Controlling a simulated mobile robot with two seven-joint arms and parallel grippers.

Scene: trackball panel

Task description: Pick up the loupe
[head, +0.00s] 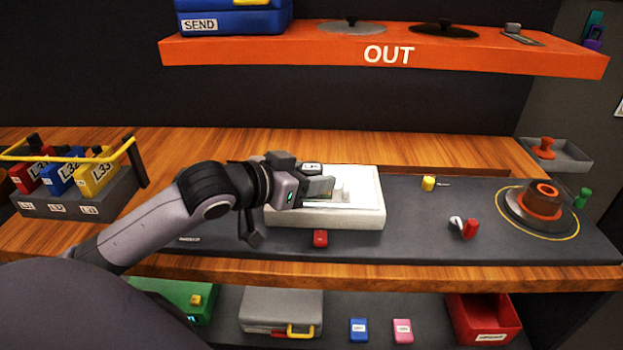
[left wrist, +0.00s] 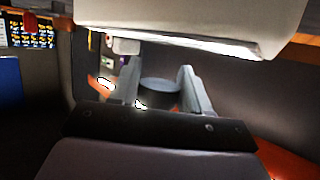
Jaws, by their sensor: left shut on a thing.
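My left gripper (head: 328,188) is over the white box (head: 372,214) on the dark mat, its arm reaching in from the left. In the left wrist view a short dark cylinder (left wrist: 160,92), which looks like the loupe, sits between the two grey fingers of the gripper (left wrist: 160,84). The gripper is shut on it. In the head view the held piece is hard to make out against the fingers and the pale box. My right gripper is not in view.
A yellow piece (head: 428,183), a red piece (head: 470,229) and a round dark-and-orange holder (head: 541,205) are to the right. The orange OUT shelf (head: 470,58) hangs above. Labelled boxes (head: 98,172) stand left.

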